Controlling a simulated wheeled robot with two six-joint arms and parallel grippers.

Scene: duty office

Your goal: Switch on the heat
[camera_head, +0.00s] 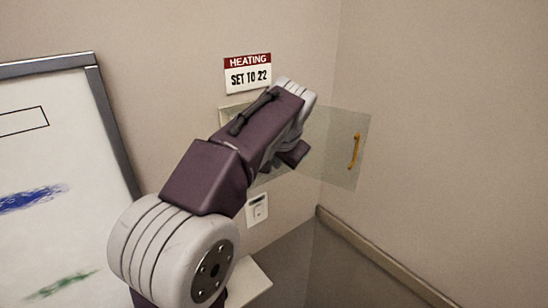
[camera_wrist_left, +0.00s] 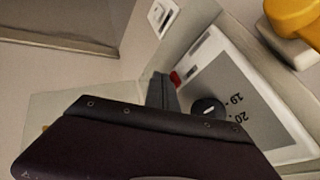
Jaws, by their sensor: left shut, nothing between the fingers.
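A heating control panel shows in the left wrist view as a white-framed grey unit (camera_wrist_left: 243,88) with the numbers 19 and 20, a dark round knob (camera_wrist_left: 208,112) and a small red part (camera_wrist_left: 175,78) at its edge. In the head view my arm hides most of it, below a "HEATING SET TO 22" sign (camera_head: 248,75). A clear cover (camera_head: 338,125) with a yellow handle (camera_head: 355,151) stands swung open to the right. My left gripper (camera_head: 298,156) is shut and empty at the panel. Its fingertips (camera_wrist_left: 163,88) are close to the red part; I cannot tell whether they touch.
A white wall switch or socket (camera_head: 257,209) is below the panel. A whiteboard (camera_head: 60,170) is on the left. A wall corner and a rail (camera_head: 375,255) are on the right. A yellow object (camera_wrist_left: 295,16) is beside the panel in the wrist view.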

